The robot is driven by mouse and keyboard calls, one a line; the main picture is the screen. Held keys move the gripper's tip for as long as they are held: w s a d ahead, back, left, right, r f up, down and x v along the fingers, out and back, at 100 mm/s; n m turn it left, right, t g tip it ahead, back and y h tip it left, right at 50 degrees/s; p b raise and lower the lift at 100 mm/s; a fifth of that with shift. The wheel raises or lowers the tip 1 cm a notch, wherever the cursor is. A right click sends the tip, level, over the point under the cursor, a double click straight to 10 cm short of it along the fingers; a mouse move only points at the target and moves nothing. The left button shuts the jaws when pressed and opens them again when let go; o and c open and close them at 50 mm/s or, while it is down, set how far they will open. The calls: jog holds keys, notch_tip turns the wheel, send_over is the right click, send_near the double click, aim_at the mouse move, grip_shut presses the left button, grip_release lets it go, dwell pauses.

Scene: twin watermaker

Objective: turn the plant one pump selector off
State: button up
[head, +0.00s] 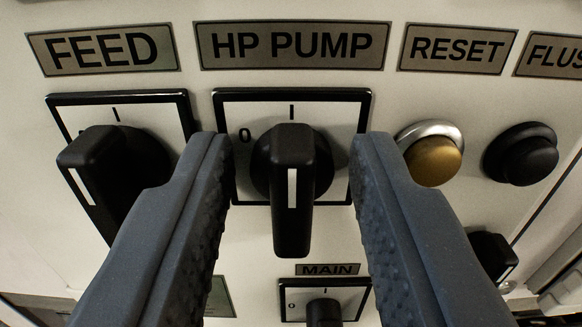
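The HP PUMP selector (292,190) is a black rotary knob on a square white plate with a black frame. Its handle stands vertical, its white line lies along it, and the top of the handle points at the "I" mark. A "0" mark shows at the plate's upper left. My gripper (290,150) is open, with one grey fingertip on each side of the knob and a visible gap to the handle on both sides. Whether the fingers reach the panel face is hard to tell. No plant number is visible on the labels in view.
The FEED selector (105,165) is close on the left, its handle tilted and partly behind my left finger. A yellow RESET button (433,160) and a black button (521,154) sit to the right. A MAIN selector (323,312) is below, another black knob (492,255) at lower right.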

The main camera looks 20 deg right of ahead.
jog(key=c, duration=0.7)
jog(key=shift+f+n+b, duration=0.1)
jog(key=shift+n+b, duration=0.2)
jog(key=shift+b, duration=0.2)
jog(key=shift+f+n+b, duration=0.1)
jog(key=shift+n+b, duration=0.5)
jog(key=shift+b, duration=0.15)
jog(key=n+b, duration=0.2)
jog(key=b, duration=0.1)
jog(key=n+b, duration=0.2)
jog(key=n, duration=0.1)
jog(key=shift+a+f+b, duration=0.15)
jog(key=shift+a+b, duration=0.05)
jog(key=shift+b, duration=0.2)
jog(key=n+b, duration=0.4)
jog(key=n, duration=0.1)
jog(key=shift+a, duration=0.1)
